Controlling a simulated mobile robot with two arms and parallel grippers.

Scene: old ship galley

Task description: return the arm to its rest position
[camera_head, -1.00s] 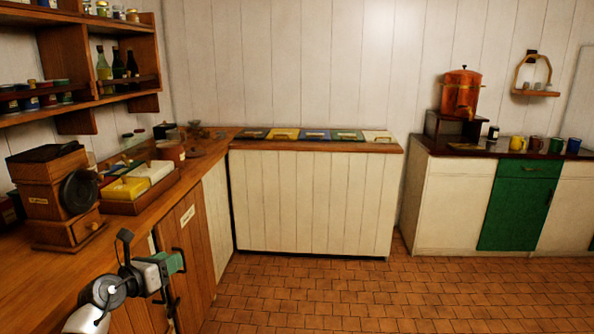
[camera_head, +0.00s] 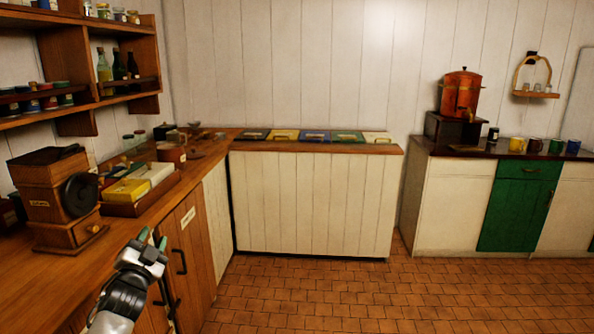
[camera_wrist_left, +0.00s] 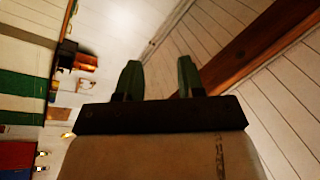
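My left gripper (camera_head: 152,239) is at the lower left of the head view, in front of the wooden counter's edge. Its two green-tipped fingers point up and away from me. In the left wrist view the fingers (camera_wrist_left: 158,68) stand apart with nothing between them, so the gripper is open and empty. My right gripper and arm are not in view.
The wooden counter (camera_head: 50,285) runs along the left, with a coffee grinder (camera_head: 42,200) and a tray (camera_head: 122,209) holding yellow and white boxes near the gripper. A wall shelf (camera_head: 128,95) hangs above. The tiled floor (camera_head: 300,295) is clear.

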